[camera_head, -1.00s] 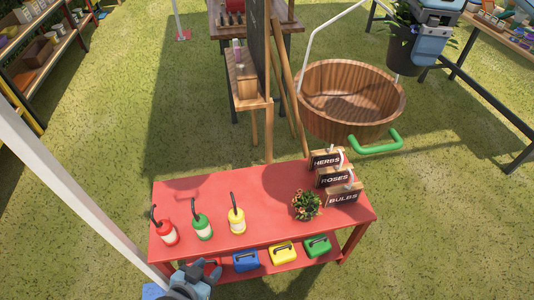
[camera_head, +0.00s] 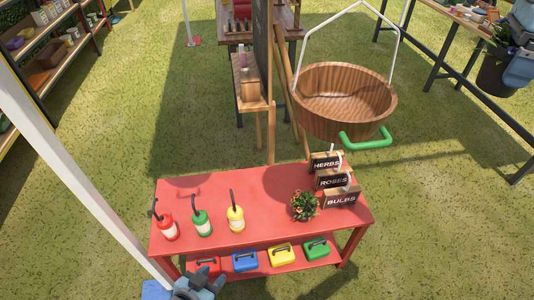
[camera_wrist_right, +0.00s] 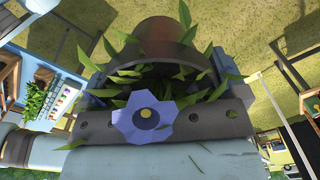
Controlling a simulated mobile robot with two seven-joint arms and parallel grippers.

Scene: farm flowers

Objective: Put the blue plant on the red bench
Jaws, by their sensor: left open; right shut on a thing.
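The blue plant is a dark pot (camera_head: 494,72) with green leaves at the upper right edge of the head view. In the right wrist view its dark pot (camera_wrist_right: 165,42), leaves and a blue flower (camera_wrist_right: 146,122) fill the middle. My right gripper (camera_head: 510,64) is shut on it and holds it off the ground, away from the bench; its fingertips are partly hidden. The red bench (camera_head: 270,202) stands at the lower middle, with a lower shelf. My left gripper (camera_head: 205,283) is open and low at the bench's front left.
On the bench stand red, green and yellow bottles (camera_head: 202,222), a small potted plant (camera_head: 304,206) and HERBS, ROSES and BULBS signs (camera_head: 335,182). Its top has free room at the back and middle. A wooden tub (camera_head: 342,100) with a green handle is behind it.

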